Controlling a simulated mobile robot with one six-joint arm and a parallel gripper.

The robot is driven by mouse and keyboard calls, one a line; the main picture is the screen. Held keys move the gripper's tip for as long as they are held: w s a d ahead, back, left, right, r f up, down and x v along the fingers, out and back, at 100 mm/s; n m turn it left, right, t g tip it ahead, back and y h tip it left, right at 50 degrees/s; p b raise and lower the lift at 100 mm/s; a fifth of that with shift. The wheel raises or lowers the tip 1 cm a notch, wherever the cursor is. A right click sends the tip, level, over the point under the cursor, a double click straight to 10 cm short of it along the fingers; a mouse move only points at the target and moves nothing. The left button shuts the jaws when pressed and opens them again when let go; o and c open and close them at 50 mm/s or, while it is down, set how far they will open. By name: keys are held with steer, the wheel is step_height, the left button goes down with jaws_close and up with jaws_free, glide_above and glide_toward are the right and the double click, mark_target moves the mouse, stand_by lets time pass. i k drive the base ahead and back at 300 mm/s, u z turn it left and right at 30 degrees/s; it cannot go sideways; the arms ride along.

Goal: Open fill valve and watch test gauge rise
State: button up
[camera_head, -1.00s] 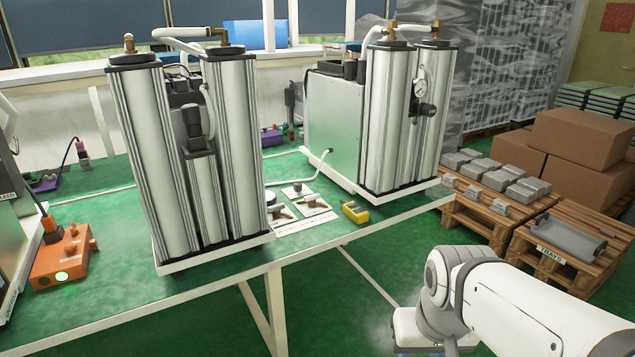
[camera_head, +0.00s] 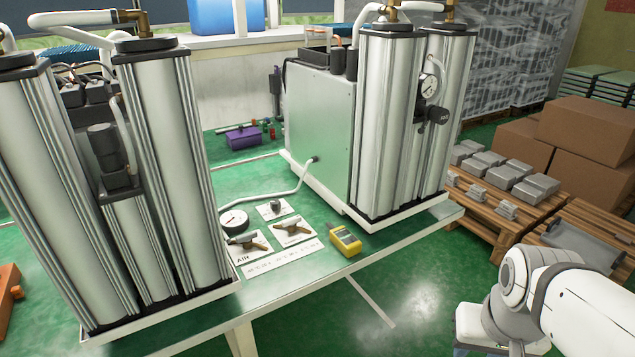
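A test gauge (camera_head: 234,220) with a white round dial lies on the green table between the two column units; its needle is too small to read. Just in front of it, a lever valve (camera_head: 248,243) sits on a white card marked "AIR". A second lever valve (camera_head: 294,227) sits on another card to its right, its label too small to read. I cannot tell which one is the fill valve, or whether either is open. My arm shows at the lower right, apart from the table. My gripper is not in view.
Tall column units stand on the table at left (camera_head: 170,170) and right (camera_head: 390,130), with a gap between them. A yellow handheld meter (camera_head: 345,240) lies near the table's front edge. A white hose (camera_head: 285,190) runs from the right unit. Pallets and boxes (camera_head: 590,130) stand at right.

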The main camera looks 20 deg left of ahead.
mark_target(245, 237)
steer(key=u, duration=0.35)
steer(key=i, duration=0.85)
steer(key=u, duration=0.65)
steer(key=k, duration=0.85)
steer(key=u, duration=0.1)
steer(key=i, duration=1.35)
steer(key=z, duration=0.05)
